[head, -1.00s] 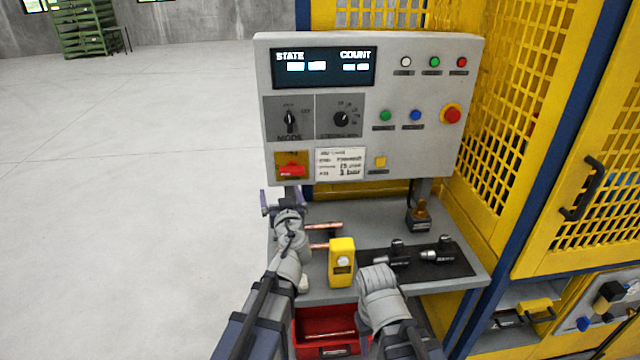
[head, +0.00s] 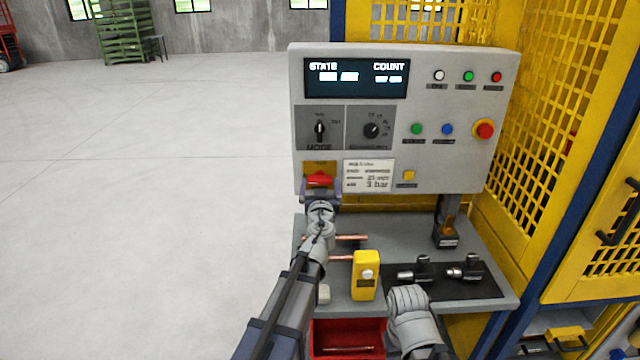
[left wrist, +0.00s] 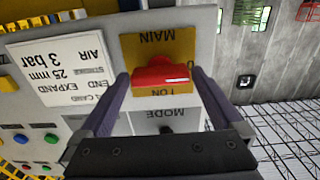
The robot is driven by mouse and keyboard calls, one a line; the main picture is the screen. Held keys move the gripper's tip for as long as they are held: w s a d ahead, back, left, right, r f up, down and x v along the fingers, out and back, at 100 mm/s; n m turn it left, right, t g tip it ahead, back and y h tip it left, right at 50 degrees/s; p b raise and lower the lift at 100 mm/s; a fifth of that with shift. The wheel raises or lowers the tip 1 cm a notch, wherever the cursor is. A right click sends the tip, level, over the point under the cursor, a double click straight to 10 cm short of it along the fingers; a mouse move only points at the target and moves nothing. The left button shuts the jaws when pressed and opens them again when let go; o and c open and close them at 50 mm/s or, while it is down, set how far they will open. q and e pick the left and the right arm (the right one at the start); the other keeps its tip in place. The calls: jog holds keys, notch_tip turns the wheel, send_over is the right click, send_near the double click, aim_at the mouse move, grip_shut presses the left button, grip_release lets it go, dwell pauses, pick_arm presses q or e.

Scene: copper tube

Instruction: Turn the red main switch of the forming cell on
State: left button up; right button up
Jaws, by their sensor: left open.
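The red main switch (head: 319,181) sits on a yellow plate (head: 318,168) at the lower left of the grey control panel (head: 450,100). In the left wrist view the red switch handle (left wrist: 162,77) lies crosswise on its yellow plate, with MAIN and ON lettering upside down. My left gripper (head: 320,196) is at the panel just below the switch in the head view. In the left wrist view its open fingers (left wrist: 160,80) stand on either side of the handle; I cannot tell whether they touch it.
A shelf (head: 400,300) under the panel holds copper tubes (head: 350,237), a yellow box (head: 366,274) and black-and-grey tools (head: 466,270) on a dark mat. A red bin (head: 347,338) is below. Yellow mesh guarding (head: 545,150) stands to the right. Open floor lies to the left.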

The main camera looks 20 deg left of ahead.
pick_arm(q)
jog(key=shift+w+a, duration=0.2)
jog(key=shift+w, duration=0.45)
jog(key=shift+s, duration=0.1)
jog(key=c, duration=1.1)
jog(key=shift+o, duration=0.2)
